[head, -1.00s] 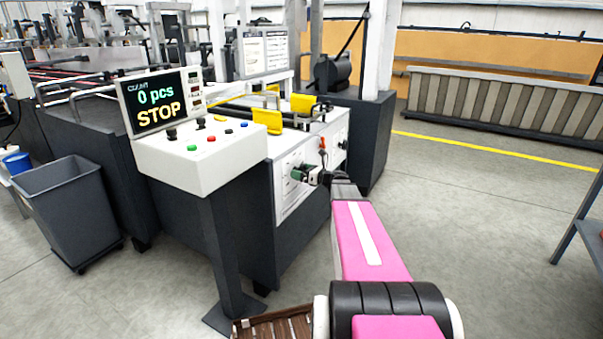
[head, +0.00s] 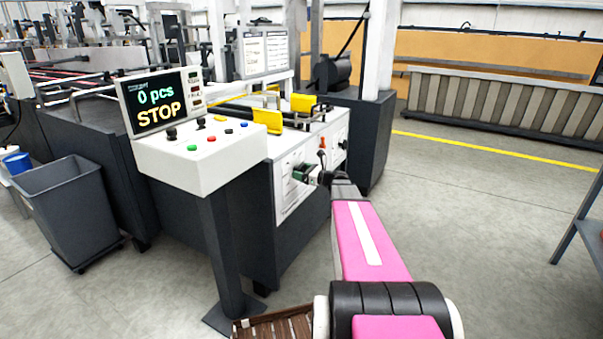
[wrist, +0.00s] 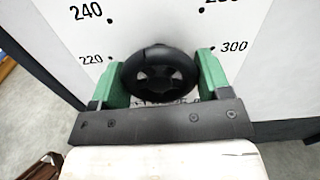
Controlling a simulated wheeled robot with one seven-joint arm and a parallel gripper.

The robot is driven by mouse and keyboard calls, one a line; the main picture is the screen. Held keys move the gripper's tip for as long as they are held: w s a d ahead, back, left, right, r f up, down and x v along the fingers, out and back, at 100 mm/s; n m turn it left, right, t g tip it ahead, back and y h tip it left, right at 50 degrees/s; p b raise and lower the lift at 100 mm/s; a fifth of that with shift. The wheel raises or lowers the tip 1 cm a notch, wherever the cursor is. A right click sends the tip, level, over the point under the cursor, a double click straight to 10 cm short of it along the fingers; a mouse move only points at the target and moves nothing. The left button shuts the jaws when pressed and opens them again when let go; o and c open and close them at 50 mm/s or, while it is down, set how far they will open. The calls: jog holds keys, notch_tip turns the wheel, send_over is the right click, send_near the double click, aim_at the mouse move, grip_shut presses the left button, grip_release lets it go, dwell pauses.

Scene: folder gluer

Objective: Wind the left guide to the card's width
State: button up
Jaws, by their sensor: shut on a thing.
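A black handwheel (wrist: 160,74) sits on the white side panel of the machine, in the middle of the wrist view. My gripper (wrist: 160,80) has its two green fingers on either side of the wheel's rim, shut on it. A printed dial surrounds the wheel, with 220 and 240 legible at left and 300 at right; the lower part is hidden by my gripper. In the head view my gripper (head: 304,174) is at the machine's side panel (head: 290,195), and the wheel is mostly hidden there. Two yellow guides (head: 267,121) stand on top of the machine.
A control console (head: 195,155) reads "0 pcs STOP" and stands left of my arm. A grey bin (head: 68,210) is farther left. A dark machine block (head: 370,140) stands beyond the panel. Open floor lies at the right.

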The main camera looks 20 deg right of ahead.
jog(key=n, duration=0.4)
jog(key=shift+n, duration=0.3)
jog(key=n, duration=0.3)
jog(key=shift+n, duration=0.4)
jog(key=n, duration=0.3)
jog(key=shift+d, duration=0.1)
jog(key=shift+n, duration=2)
jog(key=o, duration=0.9)
jog(key=v, duration=1)
jog(key=shift+s+d+r, duration=0.1)
jog(key=shift+s+d, duration=0.15)
